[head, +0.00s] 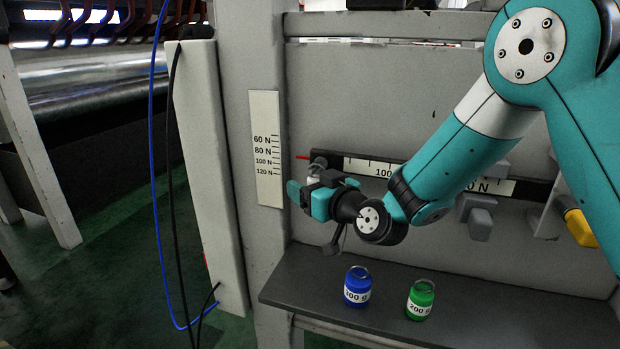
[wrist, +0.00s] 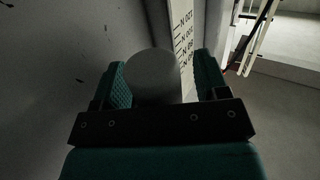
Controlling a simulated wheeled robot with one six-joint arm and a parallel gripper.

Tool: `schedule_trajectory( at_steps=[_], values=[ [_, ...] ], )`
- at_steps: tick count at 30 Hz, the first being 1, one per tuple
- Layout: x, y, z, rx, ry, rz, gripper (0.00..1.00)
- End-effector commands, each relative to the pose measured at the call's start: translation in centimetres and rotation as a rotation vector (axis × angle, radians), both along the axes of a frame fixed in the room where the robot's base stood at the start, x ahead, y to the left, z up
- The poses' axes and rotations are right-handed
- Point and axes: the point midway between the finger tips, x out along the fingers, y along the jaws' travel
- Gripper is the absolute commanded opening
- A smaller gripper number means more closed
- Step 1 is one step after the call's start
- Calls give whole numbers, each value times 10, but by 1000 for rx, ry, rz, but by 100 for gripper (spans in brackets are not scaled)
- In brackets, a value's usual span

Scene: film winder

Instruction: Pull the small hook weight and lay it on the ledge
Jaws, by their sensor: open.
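A small grey weight (wrist: 152,75) shows as a rounded grey body between my gripper's fingers in the wrist view. In the head view only a pale bit of it (head: 314,181) shows, below the left end of the scale beam (head: 360,165). Its hook cannot be made out. My gripper (head: 303,193) is open around it, with a teal finger on each side (wrist: 163,80); contact cannot be told. The dark grey ledge (head: 480,313) runs below and to the right. A blue 300 g weight (head: 357,287) and a green 200 g weight (head: 420,300) stand on it.
A force scale plate (head: 265,148) is on the upright post left of my gripper. Grey blocks (head: 478,215) and a yellow-ended part (head: 580,228) stick out on the right. Blue and black cables hang at left. The ledge is clear right of the green weight.

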Motion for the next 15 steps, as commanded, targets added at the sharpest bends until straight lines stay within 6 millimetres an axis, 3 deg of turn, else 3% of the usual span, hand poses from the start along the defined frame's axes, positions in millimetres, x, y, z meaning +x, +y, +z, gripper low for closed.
schedule_trajectory(
  at_steps=[7, 15],
  values=[
    [1, 0, -1, 0, 0, 0, 68],
    [0, 0, 0, 0, 0, 0, 12]
  ],
)
